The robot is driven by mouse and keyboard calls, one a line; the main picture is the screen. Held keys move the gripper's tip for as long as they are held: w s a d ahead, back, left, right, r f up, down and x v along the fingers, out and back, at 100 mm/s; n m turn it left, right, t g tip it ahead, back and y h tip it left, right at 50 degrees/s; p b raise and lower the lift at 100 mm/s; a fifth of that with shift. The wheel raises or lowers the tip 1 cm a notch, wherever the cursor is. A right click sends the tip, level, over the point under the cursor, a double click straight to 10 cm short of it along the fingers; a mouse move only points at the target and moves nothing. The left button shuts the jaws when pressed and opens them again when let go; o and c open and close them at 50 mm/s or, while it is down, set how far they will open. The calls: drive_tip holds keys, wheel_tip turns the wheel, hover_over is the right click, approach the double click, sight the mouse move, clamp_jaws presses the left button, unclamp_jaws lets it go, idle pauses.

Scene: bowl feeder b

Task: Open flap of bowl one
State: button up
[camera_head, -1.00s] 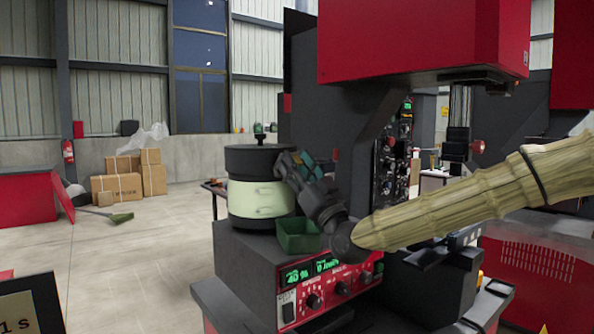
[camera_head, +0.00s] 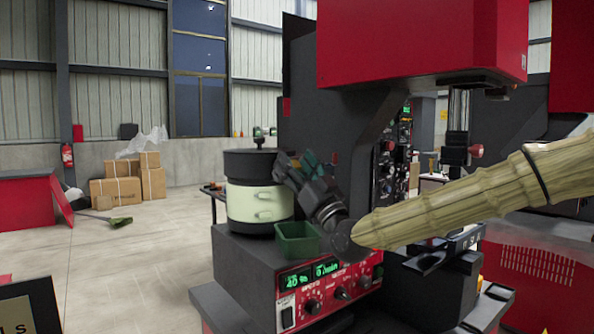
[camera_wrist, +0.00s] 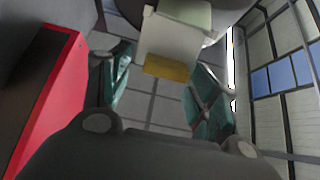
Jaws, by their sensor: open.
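A pale box-like part with a yellow end (camera_wrist: 167,68) reaches between the fingertips, with a visible gap to each finger. I cannot tell for certain whether this part is the flap.
A green bin (camera_head: 297,240) sits below my gripper, on the red control box (camera_head: 330,290) with green displays. A large red and black machine (camera_head: 420,45) stands close on the right. Open floor (camera_head: 130,260) lies to the left, with cartons (camera_head: 125,188) at the back.

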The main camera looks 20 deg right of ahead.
wheel_tip(320, 180, up, 9)
idle(0.4)
drive_tip(key=shift+f, duration=0.15)
